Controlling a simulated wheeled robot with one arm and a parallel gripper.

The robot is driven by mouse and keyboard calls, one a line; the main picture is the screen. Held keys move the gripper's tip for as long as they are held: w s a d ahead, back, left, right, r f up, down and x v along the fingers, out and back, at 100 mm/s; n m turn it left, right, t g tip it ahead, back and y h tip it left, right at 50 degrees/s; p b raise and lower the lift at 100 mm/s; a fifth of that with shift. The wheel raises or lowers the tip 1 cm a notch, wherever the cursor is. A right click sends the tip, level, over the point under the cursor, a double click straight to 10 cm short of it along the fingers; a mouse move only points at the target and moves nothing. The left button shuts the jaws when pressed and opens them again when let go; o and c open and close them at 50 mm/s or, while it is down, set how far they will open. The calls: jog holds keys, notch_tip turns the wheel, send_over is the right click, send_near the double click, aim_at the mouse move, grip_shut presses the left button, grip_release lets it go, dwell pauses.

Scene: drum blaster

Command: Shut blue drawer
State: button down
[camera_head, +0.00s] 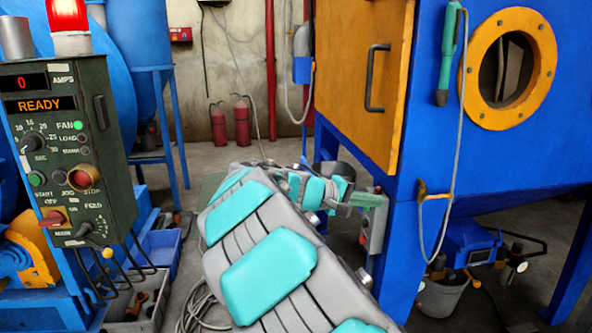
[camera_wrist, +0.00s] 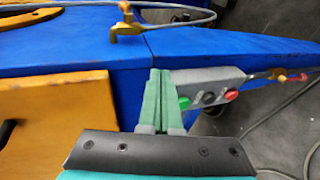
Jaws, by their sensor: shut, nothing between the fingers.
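My gripper (camera_head: 372,200) is at the end of my grey and teal arm, right of the middle and well away from that bin. Its green fingers (camera_wrist: 158,98) are together with nothing between them in the wrist view. They are close to a grey button box (camera_wrist: 212,88) on the blue cabinet; contact is unclear.
The blue cabinet (camera_head: 455,120) with an orange door (camera_head: 355,75) fills the right. A control panel (camera_head: 62,150) stands at the left, with a grey bin of parts (camera_head: 135,312) below. Fire extinguishers (camera_head: 241,122) stand at the back wall. A cable (camera_head: 200,308) lies beside my arm.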

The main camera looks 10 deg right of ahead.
jog(key=w+a+f+n+t+y+p, duration=0.15)
jog(key=w+a+n+t, duration=0.3)
jog(key=w+a, duration=0.6)
jog(key=w+a+f+n+t+p, duration=0.1)
jog(key=w+a+n+t+p, duration=0.15)
jog(key=w+a+t, duration=0.8)
jog(key=g, duration=0.5)
send_near(306, 170)
jog(key=w+d, duration=0.1)
jog(key=w, duration=0.1)
jog(key=w+d, duration=0.1)
jog(key=w+d+p, duration=0.1)
jog(key=w, duration=0.1)
jog(key=shift+w+d+r, duration=0.1)
jog(key=shift+w, duration=0.25)
jog(key=shift+d, duration=0.35)
jog(key=shift+d+b, duration=0.45)
jog(key=shift+b, duration=0.1)
jog(key=d+b, duration=0.4)
jog(key=d, duration=0.3)
jog(key=d+b, duration=0.5)
jog(key=d, duration=0.3)
jog(key=shift+d+f, duration=0.2)
jog(key=shift+f, duration=0.05)
jog(key=shift+d+r+b, duration=0.2)
jog(key=shift+d+b, duration=0.1)
jog(key=shift+d, duration=0.25)
